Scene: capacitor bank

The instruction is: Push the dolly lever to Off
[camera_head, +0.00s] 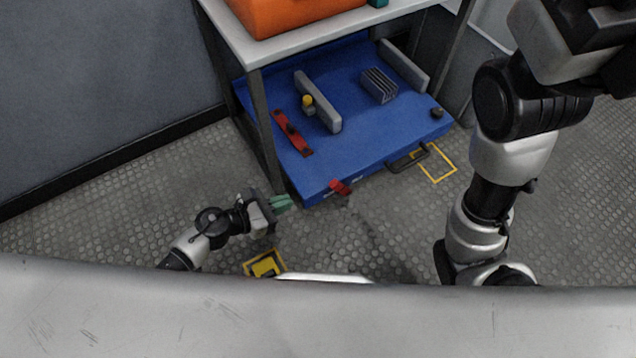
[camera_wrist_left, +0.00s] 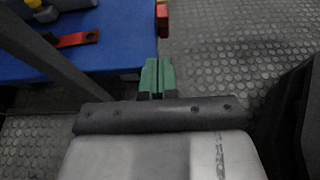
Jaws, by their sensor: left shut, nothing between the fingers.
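The dolly is a low blue platform (camera_head: 365,150) under a table. Its red lever (camera_head: 340,187) sits on the front edge, left of the dark handle. The lever's labels are too small to read. My left gripper (camera_head: 283,203) is shut and empty, just left of the dolly's front left corner and apart from the lever. In the left wrist view the green fingertips (camera_wrist_left: 157,76) are together, and a red part (camera_wrist_left: 162,18) at the dolly edge shows beyond them. My right arm is at the right of the head view, but its gripper fingers are not visible.
The table leg (camera_head: 265,140) stands close to my left gripper. A red bar (camera_head: 292,134), a grey block (camera_head: 318,102) and a finned block (camera_head: 379,85) are on the dolly. A yellow-marked plate (camera_head: 265,264) is on the floor. The floor in front of the dolly is mostly clear.

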